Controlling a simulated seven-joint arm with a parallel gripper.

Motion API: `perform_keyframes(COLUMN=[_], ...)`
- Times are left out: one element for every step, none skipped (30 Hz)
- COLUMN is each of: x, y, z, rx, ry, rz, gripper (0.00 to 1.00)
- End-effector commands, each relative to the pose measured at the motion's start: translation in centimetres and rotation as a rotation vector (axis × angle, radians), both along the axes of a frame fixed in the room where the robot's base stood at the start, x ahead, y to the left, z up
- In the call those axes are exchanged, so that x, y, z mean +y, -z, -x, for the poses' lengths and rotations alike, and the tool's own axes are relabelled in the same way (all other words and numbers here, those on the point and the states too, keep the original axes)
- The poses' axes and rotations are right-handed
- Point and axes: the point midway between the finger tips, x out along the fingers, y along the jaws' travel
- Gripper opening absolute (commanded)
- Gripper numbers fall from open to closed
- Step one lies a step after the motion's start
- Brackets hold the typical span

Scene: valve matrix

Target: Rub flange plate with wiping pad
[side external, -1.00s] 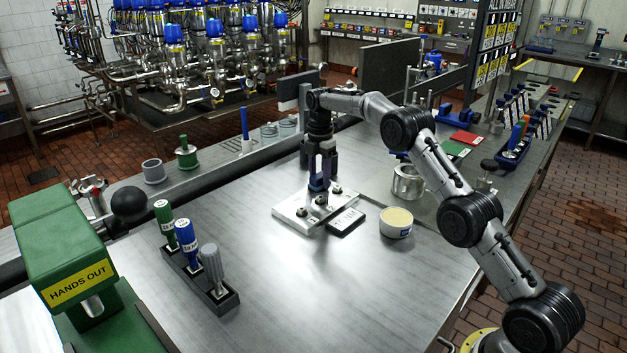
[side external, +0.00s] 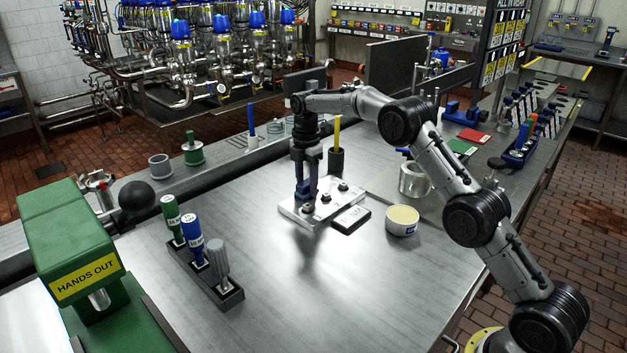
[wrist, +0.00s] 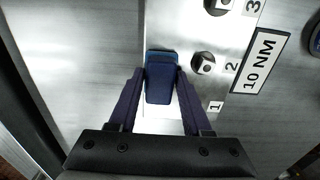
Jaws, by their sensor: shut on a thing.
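The flange plate (side external: 325,209) is a flat silver plate with several dark bolts, lying in the middle of the bench. In the wrist view the plate (wrist: 194,35) carries the numbers 1, 2 and 3 beside the bolts. My gripper (side external: 304,187) points down at the plate's left end. It is shut on the blue wiping pad (wrist: 160,82), which sits between the two fingers. The pad is over the plate's edge strip, beside the bolts. Its underside is hidden, so I cannot tell whether it touches the plate.
A black "10 NM" label block (side external: 351,220) lies just right of the plate. A round tub (side external: 402,220) and a metal cylinder (side external: 414,180) stand further right. A dark cup with a yellow stick (side external: 336,158) stands behind. A tool rack (side external: 206,275) is front left. The front bench is clear.

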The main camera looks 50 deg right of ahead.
Motion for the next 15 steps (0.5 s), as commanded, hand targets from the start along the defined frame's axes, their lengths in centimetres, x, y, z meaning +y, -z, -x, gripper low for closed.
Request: perform_keyframes(x=[0.6, 0.9, 1.2, 1.5, 1.7, 2.1, 2.4, 2.7, 3.0, 3.3, 3.6, 3.9, 4.2, 4.5, 4.3], y=[0.1, 0.1, 0.1, 0.1, 0.1, 0.1, 0.1, 0.1, 0.1, 0.1, 0.1, 0.1, 0.1, 0.1, -0.3], z=[0.0, 0.0, 0.0, 0.0, 0.0, 0.0, 0.0, 0.0, 0.0, 0.0, 0.0, 0.0, 0.0, 0.0, 0.0], rx=[0.002, 0.002, 0.002, 0.002, 0.002, 0.002, 0.002, 0.002, 0.002, 0.002, 0.002, 0.001, 0.001, 0.001, -0.001], ry=[-0.003, -0.003, -0.003, -0.002, -0.002, -0.002, -0.003, -0.003, -0.003, -0.003, -0.002, -0.002, -0.003, -0.003, -0.001], rz=[-0.001, -0.001, -0.001, -0.001, -0.001, -0.001, -0.001, -0.001, -0.001, -0.001, -0.001, -0.001, -0.001, -0.001, 0.0], gripper=[0.04, 0.04, 0.04, 0.04, 0.04, 0.04, 0.04, 0.04, 0.04, 0.04, 0.04, 0.04, 0.04, 0.04, 0.04])
